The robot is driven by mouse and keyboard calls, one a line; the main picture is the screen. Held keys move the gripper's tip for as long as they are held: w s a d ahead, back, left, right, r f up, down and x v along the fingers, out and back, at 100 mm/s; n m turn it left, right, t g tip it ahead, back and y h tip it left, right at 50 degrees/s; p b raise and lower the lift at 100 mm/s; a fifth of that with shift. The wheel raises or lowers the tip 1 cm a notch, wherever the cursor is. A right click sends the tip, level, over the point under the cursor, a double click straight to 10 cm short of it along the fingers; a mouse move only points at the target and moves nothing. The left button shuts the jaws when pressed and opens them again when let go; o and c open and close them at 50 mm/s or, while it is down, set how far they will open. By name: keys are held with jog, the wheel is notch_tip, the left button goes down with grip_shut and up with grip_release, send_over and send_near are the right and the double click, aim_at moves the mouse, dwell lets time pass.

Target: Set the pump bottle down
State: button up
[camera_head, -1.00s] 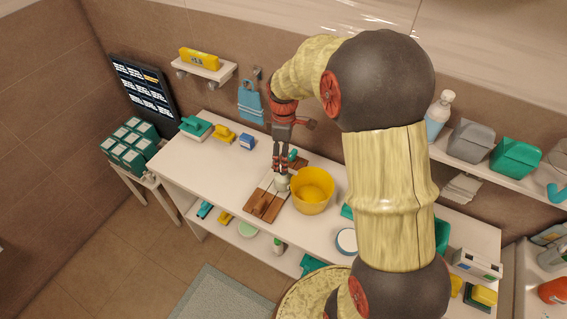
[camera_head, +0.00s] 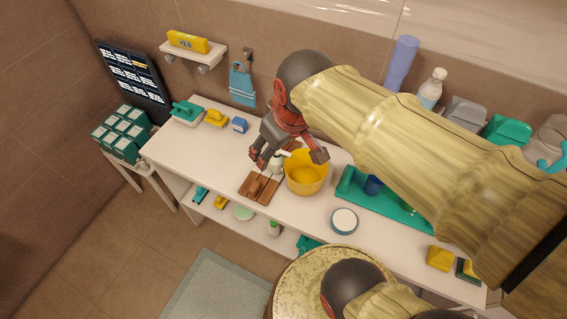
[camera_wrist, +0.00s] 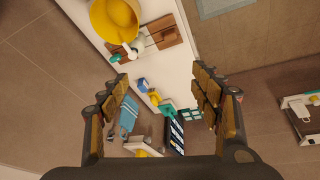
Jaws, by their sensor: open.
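The pump bottle (camera_head: 277,165), small and whitish with a white pump top, stands on a brown slatted wooden board (camera_head: 258,190) beside a yellow bucket (camera_head: 306,178). In the head view my gripper partly covers it. My gripper (camera_head: 288,156) is open and empty, with its fingers spread above the bottle and bucket. In the wrist view the open fingers (camera_wrist: 160,82) have nothing between them. The bottle (camera_wrist: 137,47) shows there beyond the fingertips, apart from them, next to the bucket (camera_wrist: 113,18).
A round white-topped tin (camera_head: 344,221) and a green tray (camera_head: 400,207) lie right of the bucket. A blue sponge-like item (camera_head: 240,125) and yellow brush (camera_head: 216,117) are at the back left. The left counter is mostly clear.

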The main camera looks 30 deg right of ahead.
jog(key=s+a+m+t, duration=0.1)
jog(key=s+m, duration=0.1)
jog(key=s, duration=0.3)
jog(key=shift+s+a+r, duration=0.25)
jog(key=shift+s+r, duration=0.15)
notch_tip(320, 180, down, 5)
jog(key=b, duration=0.5)
jog(key=shift+f, duration=0.1)
